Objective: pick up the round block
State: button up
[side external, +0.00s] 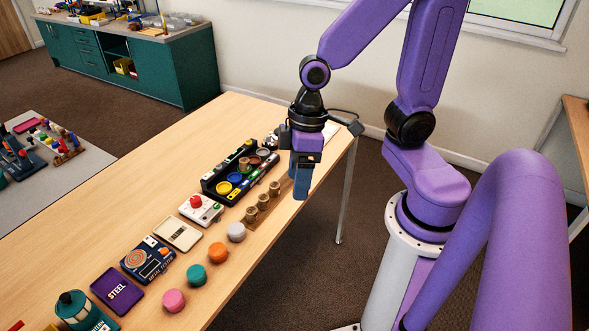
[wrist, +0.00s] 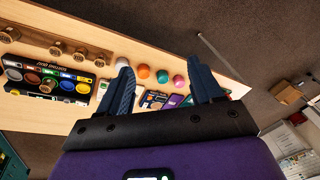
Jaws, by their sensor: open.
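Several round blocks stand in a row along the table's near edge: a pink one (side external: 173,301), a teal one (side external: 196,276), an orange one (side external: 218,252) and a grey one (side external: 236,232). The pictures do not show which one the task means. In the wrist view the grey (wrist: 122,63), orange (wrist: 144,71), teal (wrist: 162,76) and pink (wrist: 180,80) blocks appear around and between my fingers. My gripper (side external: 302,188) points down near the table's right edge, beyond the grey block and apart from all the blocks. It is open and empty, with its fingers spread in the wrist view (wrist: 159,66).
A red-button box (side external: 200,209), a white dish (side external: 178,233), a metal tester (side external: 148,259) and a purple STEEL box (side external: 117,289) line the table.

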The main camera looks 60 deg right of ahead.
jog(key=w+d+f+m+t, duration=0.1)
jog(key=w+d+f+m, duration=0.15)
jog(key=w, duration=0.25)
jog(key=w+d+f+m+t+h, duration=0.1)
jog(key=w+d+m, duration=0.3)
jog(key=w, duration=0.1)
jog(key=w+d+f+m+t, duration=0.1)
jog(key=w+d+f+m, duration=0.15)
jog(key=w, duration=0.25)
jog(key=d+f+m+h, duration=0.2)
jog(key=d+m, duration=0.2)
jog(key=d, duration=0.4)
jog(key=d+f+m+h, duration=0.3)
jog(key=d+m, duration=0.1)
jog(key=d, duration=0.4)
jog(key=x, duration=1.1)
jog(key=shift+s+f, duration=0.15)
jog(key=shift+f, duration=0.25)
jog(key=shift+x, duration=2.6)
jog(key=shift+s+d, duration=0.1)
jog(key=shift+d, duration=0.05)
jog(key=c, duration=1.1)
